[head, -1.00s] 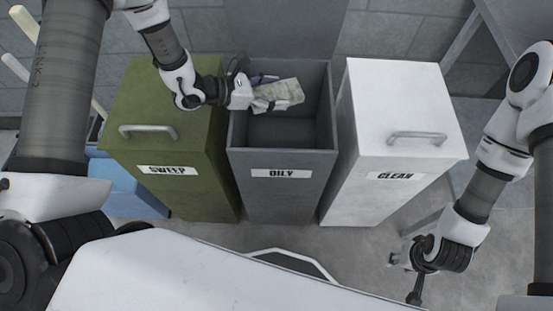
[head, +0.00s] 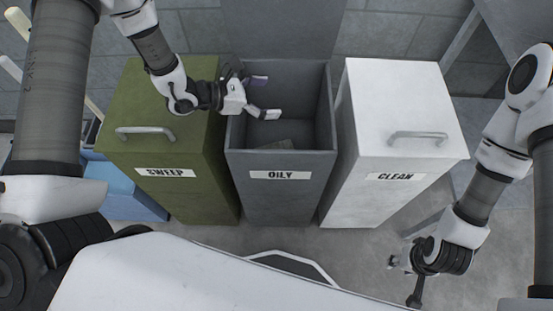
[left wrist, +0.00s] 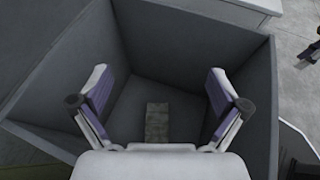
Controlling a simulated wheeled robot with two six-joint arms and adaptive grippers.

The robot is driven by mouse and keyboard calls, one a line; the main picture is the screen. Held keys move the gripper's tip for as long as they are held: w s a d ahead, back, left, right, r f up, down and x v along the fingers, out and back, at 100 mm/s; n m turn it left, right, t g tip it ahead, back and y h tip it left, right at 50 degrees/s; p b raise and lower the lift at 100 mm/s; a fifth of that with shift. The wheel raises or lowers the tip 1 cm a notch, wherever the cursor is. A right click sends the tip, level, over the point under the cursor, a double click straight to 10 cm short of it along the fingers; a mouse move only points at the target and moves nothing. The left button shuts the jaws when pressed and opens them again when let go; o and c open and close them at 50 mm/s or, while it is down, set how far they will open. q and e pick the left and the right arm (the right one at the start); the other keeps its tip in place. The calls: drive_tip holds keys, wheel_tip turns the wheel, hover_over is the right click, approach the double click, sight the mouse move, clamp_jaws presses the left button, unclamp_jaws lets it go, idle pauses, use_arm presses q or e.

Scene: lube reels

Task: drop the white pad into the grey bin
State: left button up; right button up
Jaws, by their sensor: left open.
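The white pad (head: 272,143) looks pale grey and stained and is down inside the grey bin (head: 232,150), partly hidden by the bin's front wall. In the left wrist view the pad (left wrist: 157,121) lies at the bottom of the bin (left wrist: 190,50), between and beyond my fingers. The bin is open at the top and labelled OILY. My left gripper (head: 264,97) is open and empty over the left part of the bin's mouth, its fingers spread apart. My right gripper (head: 417,272) hangs at the lower right, away from the bins; its jaw opening is unclear.
A green bin (head: 195,125) labelled SWEEP stands left of the grey bin, its lid shut. A white bin (head: 385,85) labelled CLEAN stands to the right, also shut. A blue box (head: 125,192) is on the floor at the left.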

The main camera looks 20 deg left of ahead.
use_arm(q)
drive_tip(key=v, duration=1)
drive_tip(key=shift+s+a+r, duration=0.1)
drive_tip(key=shift+s+a, duration=0.1)
